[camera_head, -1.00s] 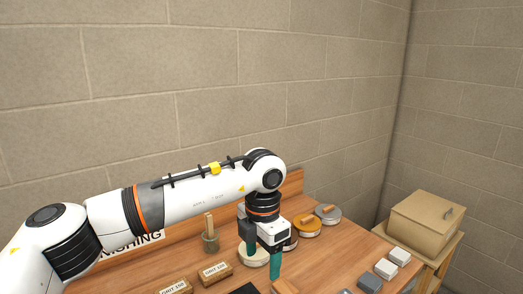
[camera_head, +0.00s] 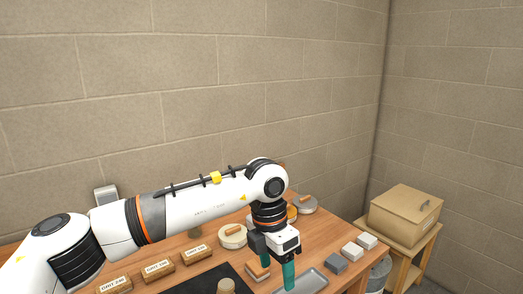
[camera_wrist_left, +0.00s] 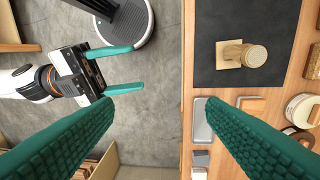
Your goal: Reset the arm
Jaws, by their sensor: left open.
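My left gripper (camera_head: 278,270) hangs over the wooden bench with its teal fingers pointing down. It is open and empty; the left wrist view shows its fingers (camera_wrist_left: 170,97) wide apart. Below it are the bench edge and a grey metal tray (camera_head: 312,281), which also shows in the wrist view (camera_wrist_left: 202,120). A wood-topped block (camera_head: 258,271) sits close behind the fingers. My right gripper (camera_wrist_left: 133,68) shows only in the left wrist view, over the grey floor. Its teal fingers are apart with nothing between them.
A black mat (camera_head: 207,281) carries a pale wooden piece (camera_head: 226,286), clearer in the wrist view (camera_wrist_left: 240,54). Labelled grit blocks (camera_head: 157,268), round lidded tins (camera_head: 232,236) and small grey and white blocks (camera_head: 351,251) line the bench. A tan box (camera_head: 404,212) stands on a side stand.

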